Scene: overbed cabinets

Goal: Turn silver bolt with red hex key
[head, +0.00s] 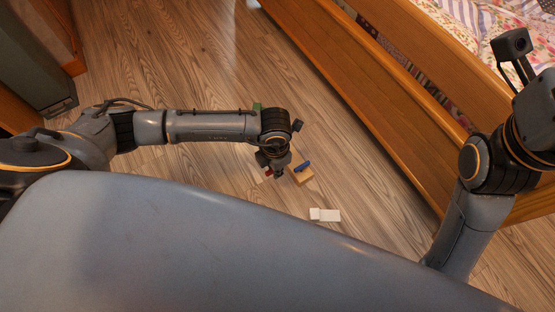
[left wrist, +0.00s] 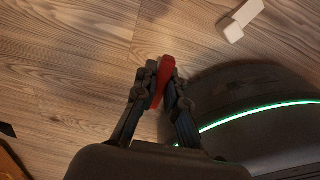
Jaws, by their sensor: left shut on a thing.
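My left gripper (head: 274,173) is low over the floor in the head view, in front of the bed. In the left wrist view, my left gripper (left wrist: 163,75) is shut on the red hex key (left wrist: 162,82), which shows as a red shaft between the fingers. In the head view only a small bit of red, the hex key (head: 268,173), shows at the fingertips. I cannot make out the silver bolt in either view. My right arm is at the right edge of the head view, and its fingers are not visible.
A tan block (head: 304,176) with a blue piece (head: 303,166) on it lies just right of my left gripper. A white object (head: 325,215) lies on the floor nearer my base; it also shows in the left wrist view (left wrist: 240,20). The wooden bed side (head: 370,95) bounds the right.

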